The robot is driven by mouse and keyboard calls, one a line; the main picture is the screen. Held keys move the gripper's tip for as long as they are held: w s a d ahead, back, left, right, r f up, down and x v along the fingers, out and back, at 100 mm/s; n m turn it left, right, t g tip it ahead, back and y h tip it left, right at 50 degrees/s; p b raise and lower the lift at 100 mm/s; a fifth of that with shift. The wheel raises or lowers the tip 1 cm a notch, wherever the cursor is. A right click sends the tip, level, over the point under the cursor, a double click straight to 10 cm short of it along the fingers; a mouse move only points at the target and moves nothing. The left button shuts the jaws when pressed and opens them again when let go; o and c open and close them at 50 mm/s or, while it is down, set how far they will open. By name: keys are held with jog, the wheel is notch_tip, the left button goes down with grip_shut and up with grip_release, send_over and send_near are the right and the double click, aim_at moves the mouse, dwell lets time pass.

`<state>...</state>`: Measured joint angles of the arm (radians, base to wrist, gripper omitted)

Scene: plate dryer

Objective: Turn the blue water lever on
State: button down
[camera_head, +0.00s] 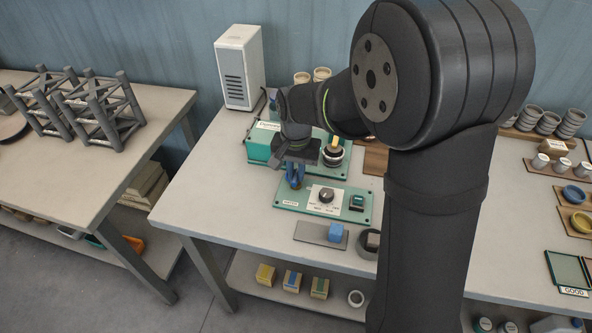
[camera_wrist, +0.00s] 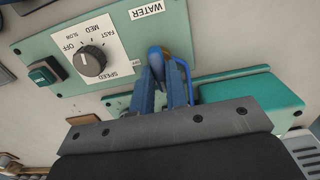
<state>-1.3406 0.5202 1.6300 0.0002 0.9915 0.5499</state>
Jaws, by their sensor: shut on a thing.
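The blue water lever (camera_wrist: 154,55) stands on the green control panel (camera_head: 361,212), at the panel's left end in the head view. In the wrist view it shows beside the white WATER label (camera_wrist: 147,10). My gripper (camera_wrist: 168,80) has its blue fingers shut on the lever. In the head view my gripper (camera_head: 295,180) reaches down over the panel's left end and largely hides the lever. The lever's exact angle is hard to tell. A small label by the lever is partly covered by a finger.
A dark speed knob (camera_wrist: 90,61) and a green switch (camera_head: 357,202) sit beside the lever on the panel. A green machine (camera_head: 259,145) stands close behind. A grey mat (camera_head: 309,232) with a blue block (camera_head: 335,232) lies in front. A white box (camera_head: 239,66) stands at the back.

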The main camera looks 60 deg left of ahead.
aim_at(296, 175)
jog(key=c, duration=1.4)
grip_release()
jog(key=shift+c, duration=0.2)
notch_tip(296, 175, up, 18)
jog(key=shift+f, duration=0.25)
notch_tip(296, 175, down, 18)
jog(key=shift+r, duration=0.25)
